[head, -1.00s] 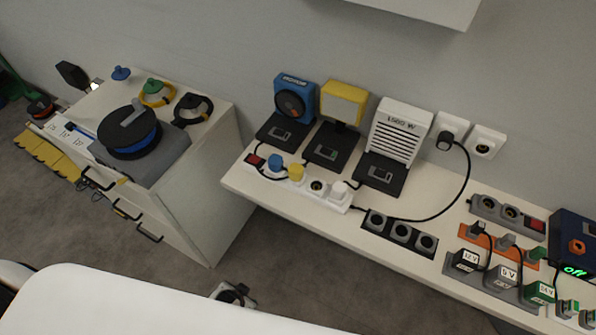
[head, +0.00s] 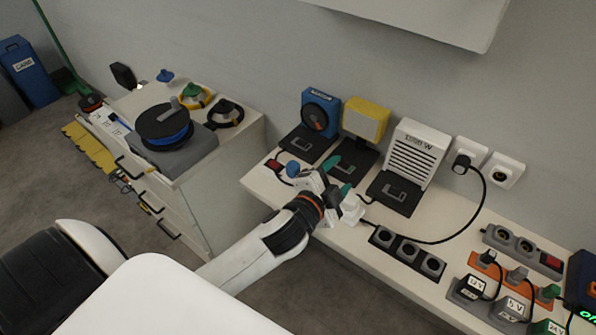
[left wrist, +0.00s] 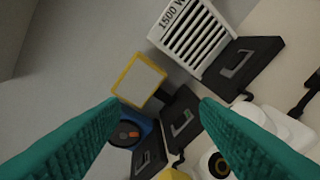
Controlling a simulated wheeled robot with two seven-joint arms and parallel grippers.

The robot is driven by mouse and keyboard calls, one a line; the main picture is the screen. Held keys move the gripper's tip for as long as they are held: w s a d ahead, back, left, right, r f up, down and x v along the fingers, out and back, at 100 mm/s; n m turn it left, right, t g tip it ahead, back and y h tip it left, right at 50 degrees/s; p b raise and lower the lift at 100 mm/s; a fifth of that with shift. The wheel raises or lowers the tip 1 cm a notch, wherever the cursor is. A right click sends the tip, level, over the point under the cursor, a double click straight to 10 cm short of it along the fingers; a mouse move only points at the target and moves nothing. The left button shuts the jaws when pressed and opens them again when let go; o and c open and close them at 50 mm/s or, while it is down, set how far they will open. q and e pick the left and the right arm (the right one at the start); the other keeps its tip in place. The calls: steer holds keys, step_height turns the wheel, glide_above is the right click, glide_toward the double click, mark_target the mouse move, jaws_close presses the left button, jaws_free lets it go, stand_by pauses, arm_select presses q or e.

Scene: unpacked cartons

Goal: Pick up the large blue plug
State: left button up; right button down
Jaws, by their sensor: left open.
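A blue plug (head: 292,169) stands on the left part of the white power strip (head: 273,178) on the bench. Another blue plug-like piece (head: 165,75) lies on top of the drawer cabinet; I cannot tell which is larger. My left gripper (head: 340,176) is over the strip, to the right of the blue plug, with its green fingers apart and nothing between them. The left wrist view shows both fingers, a yellow plug (left wrist: 173,174) at the bottom edge and a white plug (left wrist: 268,122) at the right. The blue plug does not show there. My right gripper is not in view.
A blue fan (head: 319,112), a yellow lamp (head: 366,118) and a white heater (head: 412,150) stand behind the strip. A black socket block (head: 407,246) and a cable lie to the right. The cabinet (head: 225,185) holds a cable reel (head: 165,127).

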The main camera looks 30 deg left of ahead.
arm_select(q)
steer(key=w+d+r+m+t+h, duration=0.35)
steer(key=d+r+m+h, duration=0.25)
steer(key=r+m, duration=0.35)
steer(key=s+d+r+m+g+h, duration=0.15)
steer(key=d+m+g+h, duration=0.35)
steer(key=m, duration=0.5)
steer(key=s+d+r+m+g+h, duration=0.1)
steer(key=d+r+m+g+h, duration=0.3)
steer(key=m+h, duration=0.45)
steer(key=m+g+y, duration=1)
steer(key=m+y, duration=0.6)
steer(key=y, duration=0.4)
glide_toward(293, 165)
step_height(293, 165, down, 3)
steer(key=shift+f+p, duration=0.1)
steer(key=shift+p, duration=0.55)
steer(key=shift+f, duration=0.6)
step_height(293, 165, down, 4)
steer(key=shift+f+p, duration=0.2)
steer(key=shift+p, duration=0.75)
steer(key=shift+f, duration=0.4)
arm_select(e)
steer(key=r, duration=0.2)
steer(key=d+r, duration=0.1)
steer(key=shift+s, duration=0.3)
